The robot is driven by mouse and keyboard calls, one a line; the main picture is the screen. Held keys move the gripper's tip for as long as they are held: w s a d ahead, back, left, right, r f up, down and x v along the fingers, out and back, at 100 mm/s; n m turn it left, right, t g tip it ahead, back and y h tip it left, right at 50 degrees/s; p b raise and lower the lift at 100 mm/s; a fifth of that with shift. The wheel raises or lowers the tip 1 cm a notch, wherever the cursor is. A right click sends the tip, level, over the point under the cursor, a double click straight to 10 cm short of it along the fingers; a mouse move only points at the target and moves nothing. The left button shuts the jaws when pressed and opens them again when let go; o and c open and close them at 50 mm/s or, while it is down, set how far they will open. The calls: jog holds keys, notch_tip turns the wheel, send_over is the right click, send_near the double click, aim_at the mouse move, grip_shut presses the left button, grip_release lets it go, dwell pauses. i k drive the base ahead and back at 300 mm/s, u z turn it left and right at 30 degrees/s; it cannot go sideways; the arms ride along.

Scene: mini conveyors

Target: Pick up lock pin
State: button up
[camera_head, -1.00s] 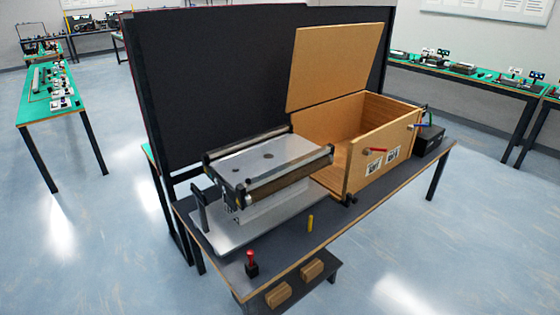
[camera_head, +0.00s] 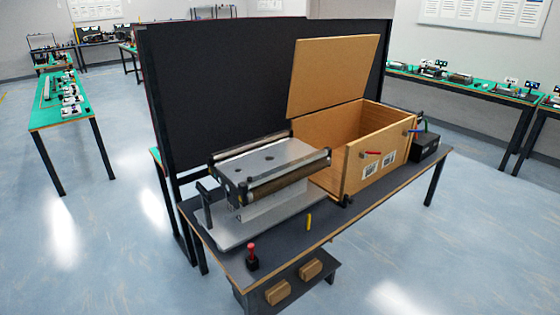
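My gripper is in neither view of this moment. Two small things on the dark workbench (camera_head: 375,205) look like pins, and I cannot tell which one is the lock pin. A short yellow pin (camera_head: 309,221) stands near the front edge, in front of the mini conveyor (camera_head: 262,160). A red-topped piece (camera_head: 252,248) stands upright in a small black block at the front left corner. The conveyor has a grey top plate and sits on a grey base plate.
An open wooden box (camera_head: 378,165) with a raised lid (camera_head: 333,77) stands right of the conveyor. Its front carries a red handle (camera_head: 373,153). A black panel (camera_head: 220,95) rises behind. A low shelf with two wooden blocks (camera_head: 311,270) is at the front. Floor is clear in front.

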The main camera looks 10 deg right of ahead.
aim_at(251, 246)
jog(key=u, duration=0.15)
jog(key=i, duration=0.95)
jog(key=z, duration=0.05)
